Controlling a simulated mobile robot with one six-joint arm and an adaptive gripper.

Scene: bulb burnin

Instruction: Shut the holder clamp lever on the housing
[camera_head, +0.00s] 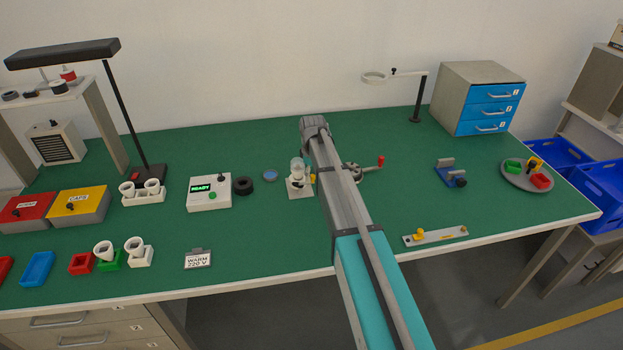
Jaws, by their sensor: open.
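A small white holder (300,192) stands near the middle of the table, with a clear, rounded glass-like part (297,166) upright on it. A small yellow piece (313,178) shows at the holder's right side, partly behind my arm; it may be the clamp lever, but its position is too small to tell. My arm reaches in from the bottom right and passes just right of the holder, its wrist above and behind it. My gripper's fingers are hidden behind the arm, so their contact with anything cannot be seen.
A tester box (209,193) reading "READY" and a black ring (243,186) stand left of the holder. A red-handled crank (366,169) is just right of my arm. Farther right are a blue fixture (450,174) and a round tray (523,184). Green table is clear between them.

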